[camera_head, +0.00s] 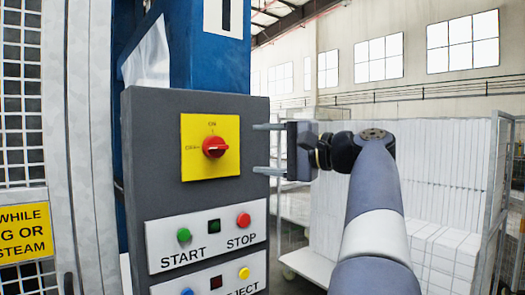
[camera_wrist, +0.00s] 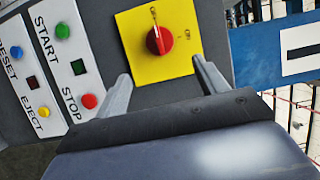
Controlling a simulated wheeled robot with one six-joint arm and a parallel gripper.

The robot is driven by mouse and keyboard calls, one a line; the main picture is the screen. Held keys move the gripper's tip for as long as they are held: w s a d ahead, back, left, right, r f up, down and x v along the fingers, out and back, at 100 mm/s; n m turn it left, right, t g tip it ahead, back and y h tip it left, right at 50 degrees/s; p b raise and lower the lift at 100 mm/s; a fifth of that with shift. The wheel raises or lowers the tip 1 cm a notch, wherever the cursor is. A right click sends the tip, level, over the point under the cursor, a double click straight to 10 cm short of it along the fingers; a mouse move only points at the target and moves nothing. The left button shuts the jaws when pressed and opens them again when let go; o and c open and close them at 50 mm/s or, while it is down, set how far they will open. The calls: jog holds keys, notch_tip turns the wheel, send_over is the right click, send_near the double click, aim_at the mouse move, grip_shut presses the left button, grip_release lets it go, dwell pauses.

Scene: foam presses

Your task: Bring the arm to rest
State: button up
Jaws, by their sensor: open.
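My gripper (camera_head: 255,149) is open and empty, in front of the right edge of a dark grey control panel (camera_head: 150,130). Its two fingers point left towards the panel in the head view. My arm rises from the lower right and bends at the wrist. In the wrist view my gripper (camera_wrist: 162,68) has its fingers apart, with a red rotary knob (camera_wrist: 160,40) on a yellow plate (camera_wrist: 134,42) showing beyond and between them. The knob also shows in the head view (camera_head: 214,147). I see no finger touching it.
Below the knob are a green START button (camera_head: 184,235) and a red STOP button (camera_head: 243,219), with more buttons lower down. A blue column (camera_head: 205,60) stands behind the panel. A wire cage cart (camera_head: 495,170) with stacked white blocks stands behind my arm at right.

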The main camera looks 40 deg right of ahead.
aim_at(224, 147)
jog(key=p+x, duration=0.2)
jog(key=x, duration=0.9)
jog(key=shift+s, duration=0.15)
